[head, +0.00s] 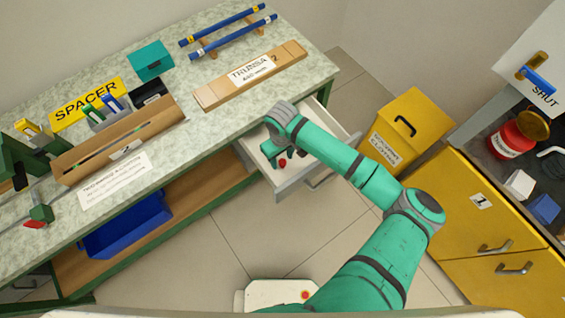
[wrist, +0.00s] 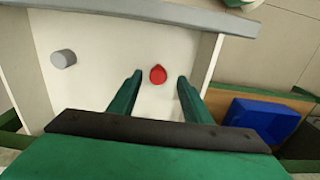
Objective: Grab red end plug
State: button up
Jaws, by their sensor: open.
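The red end plug (wrist: 158,74) lies on the white floor of an open drawer (wrist: 100,95). In the head view the red end plug (head: 282,162) shows at the drawer's left part, beside my gripper. My gripper (wrist: 159,80) is open and empty, its two green fingers on either side of the plug in the wrist view. I cannot tell how far the fingertips are above the drawer floor. In the head view my gripper (head: 280,155) is inside the drawer's outline, partly hidden by my wrist.
A grey cylindrical plug (wrist: 63,59) lies in the same drawer, left of the red one. The drawer's side walls and grey front (wrist: 150,12) rise around the gripper. A blue bin (head: 128,225) sits on the shelf below the bench. A yellow bin (head: 412,125) stands right of the drawer.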

aim_at(283, 162)
jog(key=f, duration=0.4)
jog(key=shift+d, duration=0.2)
jog(key=shift+c, duration=0.4)
jog(key=c, duration=1.1)
jog(key=shift+o, duration=0.2)
